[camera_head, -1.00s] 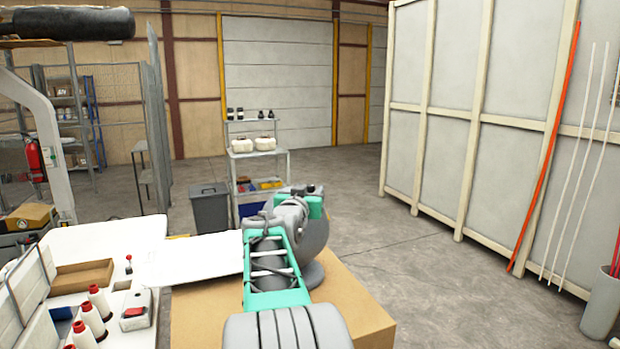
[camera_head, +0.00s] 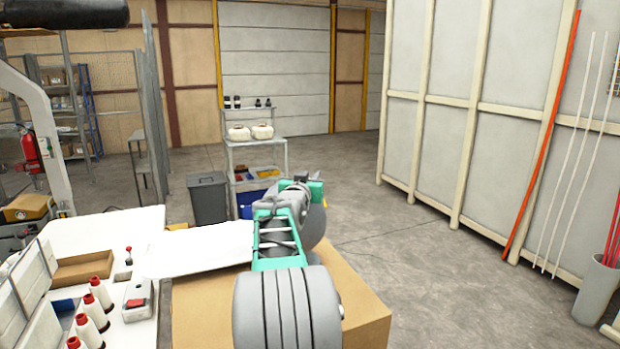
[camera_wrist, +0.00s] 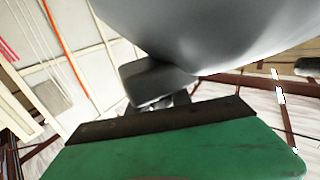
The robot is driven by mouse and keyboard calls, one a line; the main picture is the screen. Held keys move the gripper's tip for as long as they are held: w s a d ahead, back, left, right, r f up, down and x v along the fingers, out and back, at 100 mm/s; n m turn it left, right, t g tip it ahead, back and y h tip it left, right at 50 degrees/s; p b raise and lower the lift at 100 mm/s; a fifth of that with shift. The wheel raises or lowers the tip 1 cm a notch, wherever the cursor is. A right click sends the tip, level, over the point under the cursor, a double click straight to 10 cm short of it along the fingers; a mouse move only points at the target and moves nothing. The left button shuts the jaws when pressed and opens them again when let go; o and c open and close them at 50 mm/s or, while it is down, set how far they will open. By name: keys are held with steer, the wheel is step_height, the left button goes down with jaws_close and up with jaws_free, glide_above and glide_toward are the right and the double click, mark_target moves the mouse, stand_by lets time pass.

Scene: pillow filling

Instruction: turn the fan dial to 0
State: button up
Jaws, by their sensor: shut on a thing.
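A rounded dark grey body, which I take to be the fan (camera_head: 318,222), shows behind my arm on the cardboard box in the head view. In the wrist view its smooth grey curve (camera_wrist: 225,30) fills the top. A dark grey block (camera_wrist: 155,85), seemingly the dial, sticks out under this curve. My gripper (camera_head: 303,185) is at the far end of my teal and grey arm, close to the fan. Its green body fills the bottom of the wrist view. It is shut on the block, though the fingertips are mostly hidden. I cannot read the dial's setting.
The cardboard box (camera_head: 350,310) stands under my arm. A white table (camera_head: 120,225) at left holds several thread cones (camera_head: 90,312), a brown tray (camera_head: 83,270) and a small red-topped box (camera_head: 138,299). A bin (camera_head: 208,198) and a shelf trolley (camera_head: 256,150) stand beyond. The floor at right is open.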

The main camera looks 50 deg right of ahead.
jaws_close()
